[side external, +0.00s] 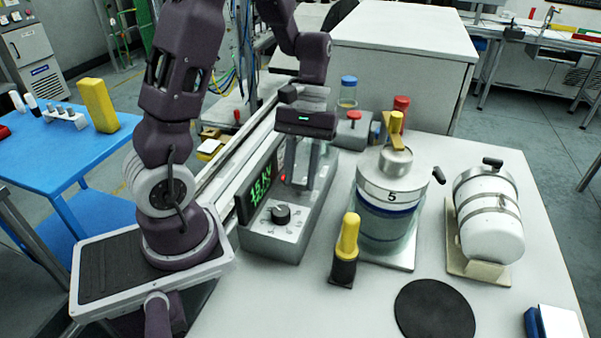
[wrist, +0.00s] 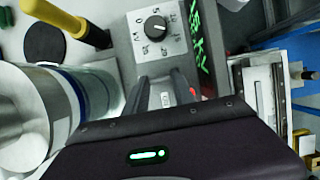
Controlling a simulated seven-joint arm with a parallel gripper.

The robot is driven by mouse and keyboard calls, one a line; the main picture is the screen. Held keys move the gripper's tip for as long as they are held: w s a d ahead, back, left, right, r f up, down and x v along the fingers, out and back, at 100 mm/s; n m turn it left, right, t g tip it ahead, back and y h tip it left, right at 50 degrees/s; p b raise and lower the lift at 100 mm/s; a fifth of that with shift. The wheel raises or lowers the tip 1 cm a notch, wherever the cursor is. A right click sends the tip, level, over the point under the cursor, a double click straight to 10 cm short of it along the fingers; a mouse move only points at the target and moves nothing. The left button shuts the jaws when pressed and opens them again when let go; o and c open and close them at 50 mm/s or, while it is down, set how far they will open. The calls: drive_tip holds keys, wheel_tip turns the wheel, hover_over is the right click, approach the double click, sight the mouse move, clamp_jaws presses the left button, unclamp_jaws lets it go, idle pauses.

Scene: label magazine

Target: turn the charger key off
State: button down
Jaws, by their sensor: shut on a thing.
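The charger is a grey box (side external: 262,243) with a green-lit display (side external: 258,190) and a black round dial (side external: 281,213) on a marked plate. In the wrist view the dial (wrist: 155,27) and part of the green display (wrist: 197,45) show beyond the fingers. My gripper (side external: 300,182) points down over the charger's top, behind the dial and beside the display. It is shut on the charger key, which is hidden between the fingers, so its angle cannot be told. In the wrist view my gripper (wrist: 163,90) has its fingertips close to the charger top. A small red light (side external: 283,178) shows beside the fingers.
A glass jar labelled 5 (side external: 387,215) with a metal lid stands right of the charger. A yellow-handled tool (side external: 346,250) stands before it. A white strapped cylinder (side external: 489,215) and a black disc (side external: 434,310) are farther right. A red-knobbed box (side external: 352,130) is behind.

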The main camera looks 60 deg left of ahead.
drive_tip(key=c, duration=1)
unclamp_jaws()
drive_tip(key=shift+c, duration=0.2)
drive_tip(key=v, duration=0.7)
drive_tip(key=shift+r, duration=0.1)
drive_tip(key=s+d+r+m+t+y, duration=0.3)
drive_tip(key=s+d+r+m+t, duration=0.4)
drive_tip(key=s+d+m+t, duration=0.1)
drive_tip(key=s+d+m, duration=0.1)
drive_tip(key=s+d, duration=0.1)
drive_tip(key=s, duration=0.1)
drive_tip(key=shift+s+d+r+t, duration=0.15)
drive_tip(key=shift+s+r+t, duration=0.25)
